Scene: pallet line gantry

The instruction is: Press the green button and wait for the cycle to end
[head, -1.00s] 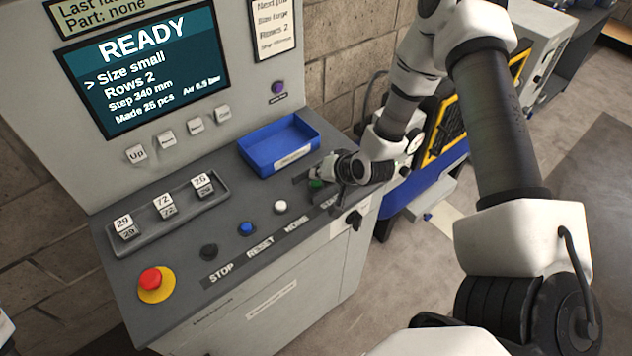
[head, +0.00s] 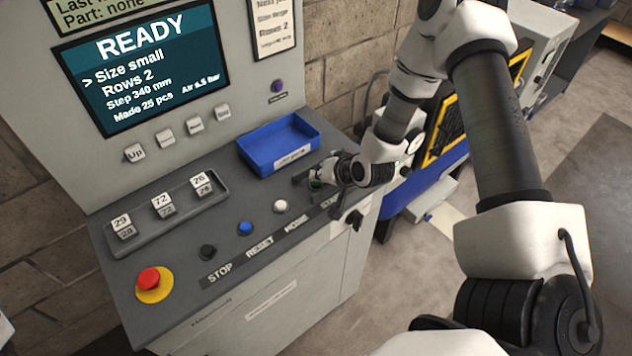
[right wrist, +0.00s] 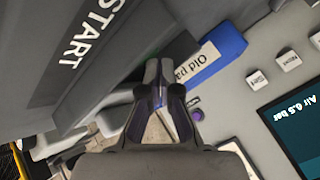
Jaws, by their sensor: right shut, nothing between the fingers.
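The green button (head: 316,184) is on the right end of the console's button row, above the START label; only a sliver of it shows beside my gripper. My right gripper (head: 318,178) is shut and empty, its fingertips at the green button. In the right wrist view the shut fingertips (right wrist: 158,66) point at the panel near the START label (right wrist: 95,30) and cover most of the button. I cannot tell whether they touch it. The screen (head: 145,70) reads READY, Size small, Rows 2, Made 25 pcs. My left gripper is not in view.
White (head: 280,206), blue (head: 245,228) and black (head: 208,251) buttons run left of the green one. A red emergency stop (head: 149,278) sits front left. A blue tray (head: 278,146) stands close behind my gripper. A grey tray (head: 165,222) holds numbered blocks.

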